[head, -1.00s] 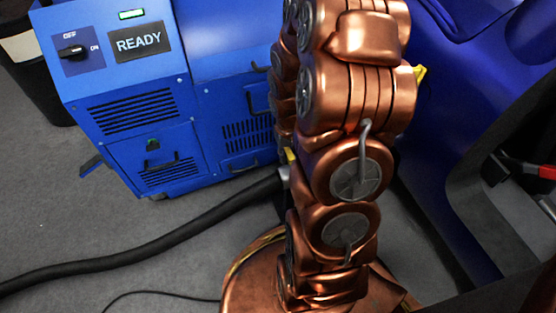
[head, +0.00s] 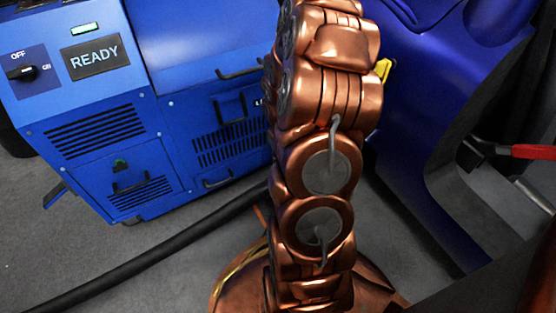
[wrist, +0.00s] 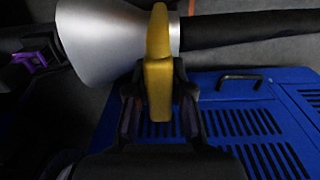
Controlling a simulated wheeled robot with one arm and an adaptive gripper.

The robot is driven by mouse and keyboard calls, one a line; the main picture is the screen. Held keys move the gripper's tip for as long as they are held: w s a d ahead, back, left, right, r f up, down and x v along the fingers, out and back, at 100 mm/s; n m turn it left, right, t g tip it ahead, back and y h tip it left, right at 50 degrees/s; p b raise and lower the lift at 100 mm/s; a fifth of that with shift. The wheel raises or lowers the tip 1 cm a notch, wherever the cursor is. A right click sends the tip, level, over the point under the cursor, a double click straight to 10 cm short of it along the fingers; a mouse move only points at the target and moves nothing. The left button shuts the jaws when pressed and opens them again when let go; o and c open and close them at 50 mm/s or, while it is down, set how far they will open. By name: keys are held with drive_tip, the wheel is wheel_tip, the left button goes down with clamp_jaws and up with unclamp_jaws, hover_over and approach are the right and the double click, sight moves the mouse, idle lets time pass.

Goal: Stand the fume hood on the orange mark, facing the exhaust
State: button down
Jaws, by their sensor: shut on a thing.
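The fume hood (wrist: 95,40) is a silver-grey cone in the wrist view, with a black hose (wrist: 245,35) running from its narrow end to the right. My gripper (wrist: 160,95) is shut on the hood's upright yellow handle (wrist: 158,45). In the head view my copper arm hides the hood, and only the hose (head: 165,245) shows, running to the lower left. A small orange strip (head: 260,218) shows on the floor beside my arm; it may be part of the orange mark. I cannot make out the exhaust.
A blue cabinet (head: 190,75) with a READY display, vents and handles stands at the left and behind. Its vented face (wrist: 245,115) lies below the hood in the wrist view. A blue car-like body (head: 420,150) stands close at the right, with a red bar (head: 533,152).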

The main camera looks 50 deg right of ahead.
idle(0.3)
drive_tip(key=c, duration=1)
unclamp_jaws()
drive_tip(key=shift+c, duration=0.2)
wheel_tip(320, 180, up, 12)
drive_tip(key=p, duration=0.5)
drive_tip(key=shift+a+f, duration=0.1)
drive_tip(key=shift+a, duration=0.05)
drive_tip(key=s+a+r+n+g, duration=0.1)
drive_tip(key=s+a+r, duration=0.25)
drive_tip(key=a, duration=0.55)
drive_tip(key=s+a+r+n+g, duration=0.15)
drive_tip(key=a+r, duration=0.25)
drive_tip(key=a, duration=0.4)
drive_tip(key=s+a+r, duration=0.2)
drive_tip(key=s+a, duration=0.3)
drive_tip(key=s, duration=0.1)
drive_tip(key=s+a+r+n, duration=0.1)
drive_tip(key=s+a+r, duration=0.1)
drive_tip(key=s+a, duration=0.3)
drive_tip(key=shift+s+a+r+g, duration=0.3)
drive_tip(key=shift+s+g, duration=0.15)
drive_tip(key=shift+s, duration=0.35)
